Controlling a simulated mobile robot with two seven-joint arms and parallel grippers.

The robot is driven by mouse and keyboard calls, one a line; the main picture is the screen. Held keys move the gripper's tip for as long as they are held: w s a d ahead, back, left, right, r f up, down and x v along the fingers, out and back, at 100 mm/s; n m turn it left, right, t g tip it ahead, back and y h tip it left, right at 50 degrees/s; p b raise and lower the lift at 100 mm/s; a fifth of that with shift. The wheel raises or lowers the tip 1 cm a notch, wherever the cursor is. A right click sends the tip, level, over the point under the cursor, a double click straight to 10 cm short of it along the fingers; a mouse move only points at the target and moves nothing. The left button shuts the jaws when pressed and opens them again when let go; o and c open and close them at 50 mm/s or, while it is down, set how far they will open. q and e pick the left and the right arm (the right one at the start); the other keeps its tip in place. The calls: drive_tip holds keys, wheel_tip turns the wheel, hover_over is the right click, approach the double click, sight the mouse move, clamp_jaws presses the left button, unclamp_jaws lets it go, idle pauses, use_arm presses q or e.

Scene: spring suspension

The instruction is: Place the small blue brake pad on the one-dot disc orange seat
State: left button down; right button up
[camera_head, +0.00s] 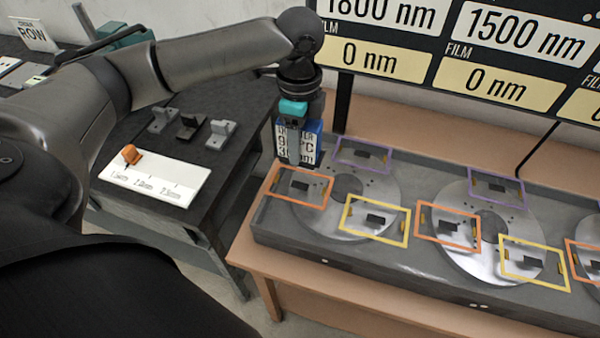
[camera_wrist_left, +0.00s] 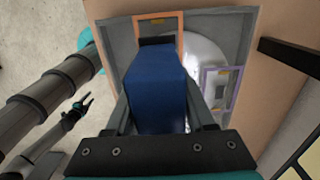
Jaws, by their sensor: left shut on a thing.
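My left gripper (camera_head: 297,150) points down over the left end of the tray and is shut on the blue brake pad (camera_head: 313,140), a blue block with a printed white label. In the left wrist view the blue pad (camera_wrist_left: 158,90) sits between the two fingers. The leftmost disc (camera_head: 345,187) has one dot below it on the tray's front. Its orange-framed seat (camera_head: 303,186) lies just below the pad; it also shows beyond the pad in the left wrist view (camera_wrist_left: 160,20). Whether the pad touches the seat I cannot tell. My right gripper (camera_wrist_left: 84,104) shows small and open there.
The grey tray (camera_head: 300,248) holds more discs with orange, yellow and purple frames to the right. A dark side table (camera_head: 150,140) carries a white scale strip (camera_head: 150,182), an orange piece (camera_head: 131,154) and grey blocks. Thickness signs (camera_head: 480,50) stand behind the tray.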

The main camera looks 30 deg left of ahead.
use_arm(q)
wheel_tip(320, 180, down, 5)
drive_tip(key=shift+f, duration=0.1)
wheel_tip(320, 180, down, 4)
drive_tip(key=shift+b, duration=0.4)
drive_tip(key=shift+f, duration=0.1)
use_arm(e)
drive_tip(key=shift+w+f, duration=0.4)
drive_tip(key=shift+w, duration=0.3)
use_arm(q)
drive_tip(key=shift+c, duration=1.3)
unclamp_jaws()
drive_tip(key=shift+f, duration=0.1)
use_arm(e)
drive_tip(key=shift+d, duration=0.1)
use_arm(q)
wheel_tip(320, 180, up, 12)
drive_tip(key=shift+r+p, duration=0.15)
drive_tip(key=shift+p, duration=0.35)
use_arm(e)
drive_tip(key=shift+s+r, duration=0.1)
drive_tip(key=shift+r, duration=0.35)
